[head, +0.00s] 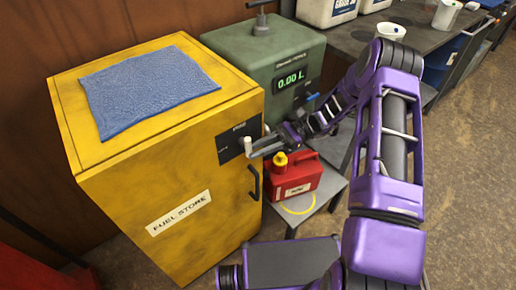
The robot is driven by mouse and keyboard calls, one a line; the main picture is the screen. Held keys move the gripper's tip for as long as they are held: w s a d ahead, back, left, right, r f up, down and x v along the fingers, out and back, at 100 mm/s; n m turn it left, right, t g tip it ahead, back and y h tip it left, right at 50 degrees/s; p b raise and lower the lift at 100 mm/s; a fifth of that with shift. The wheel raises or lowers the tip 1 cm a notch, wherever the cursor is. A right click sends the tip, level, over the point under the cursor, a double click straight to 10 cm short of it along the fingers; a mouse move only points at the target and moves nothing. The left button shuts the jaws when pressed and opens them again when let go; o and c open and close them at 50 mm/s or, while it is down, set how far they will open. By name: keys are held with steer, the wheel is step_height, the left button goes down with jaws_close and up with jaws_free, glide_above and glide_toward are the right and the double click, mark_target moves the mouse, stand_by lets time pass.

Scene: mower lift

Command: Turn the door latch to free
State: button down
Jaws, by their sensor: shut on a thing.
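The yellow fuel store cabinet (190,240) stands at the left with its door closed. A dark plate (229,150) is set high on the door near its right edge, and the pale door latch (248,146) sticks out from it. My gripper (258,149) reaches in from the right and its fingers are shut on the latch. The fingers hide part of the latch, and its exact angle is too small to tell. The black door handle (254,183) is below, clear of the fingers.
A blue cloth (147,88) lies on the cabinet top. A green dispenser (262,57) reading 0.00 L stands behind. A red fuel can (297,178) with a yellow cap sits on a low grey stand, close below my arm. Open floor (465,200) lies to the right.

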steer(key=shift+a+y, duration=0.15)
steer(key=shift+y, duration=0.25)
steer(key=c, duration=0.8)
jaws_free()
steer(key=shift+f, duration=0.1)
steer(key=shift+o, duration=0.2)
steer(key=v, duration=1.7)
steer(key=shift+d, duration=0.2)
steer(key=shift+w+a, duration=0.15)
